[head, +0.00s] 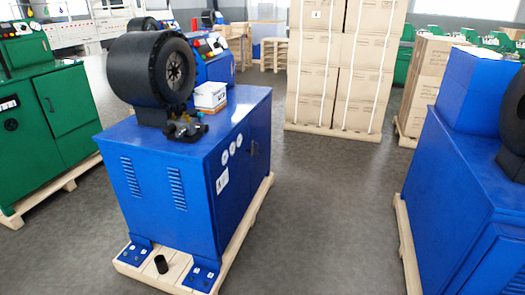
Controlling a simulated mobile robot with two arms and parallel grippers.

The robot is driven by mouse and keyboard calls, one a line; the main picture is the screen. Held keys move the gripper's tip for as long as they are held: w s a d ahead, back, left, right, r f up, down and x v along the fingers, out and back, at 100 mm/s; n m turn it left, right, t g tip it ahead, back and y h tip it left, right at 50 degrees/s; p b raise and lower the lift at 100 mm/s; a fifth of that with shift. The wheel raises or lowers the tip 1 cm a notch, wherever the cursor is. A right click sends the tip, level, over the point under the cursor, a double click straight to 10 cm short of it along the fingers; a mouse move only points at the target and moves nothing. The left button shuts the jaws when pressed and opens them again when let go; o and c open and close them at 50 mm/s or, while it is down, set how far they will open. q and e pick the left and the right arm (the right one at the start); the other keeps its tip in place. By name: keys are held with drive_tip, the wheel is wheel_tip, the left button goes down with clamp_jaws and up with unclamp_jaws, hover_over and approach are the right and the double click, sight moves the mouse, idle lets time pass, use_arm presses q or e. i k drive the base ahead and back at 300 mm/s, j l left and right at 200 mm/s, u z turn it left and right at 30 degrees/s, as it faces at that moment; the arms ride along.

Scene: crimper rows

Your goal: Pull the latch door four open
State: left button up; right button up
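A blue crimper machine (165,190) stands on a wooden pallet in the middle left, a large black crimping head on top. Its right side shows at a steep angle, with a blue door panel (260,136) towards the back. A small dark latch (254,148) seems to sit on that side, and the door looks shut. A blue panel (497,262) shows on the machine at lower right. I cannot read a number four on any door. Neither of my grippers shows.
A second blue machine (455,185) stands on a pallet at the right. Stacked cartons (338,70) stand at the back. Bare grey floor (325,210) lies between the two blue machines. A small black cylinder (161,264) stands on the near pallet.

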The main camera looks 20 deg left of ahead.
sight(260, 120)
drive_tip(key=i+l, duration=0.1)
drive_tip(key=i, duration=0.8)
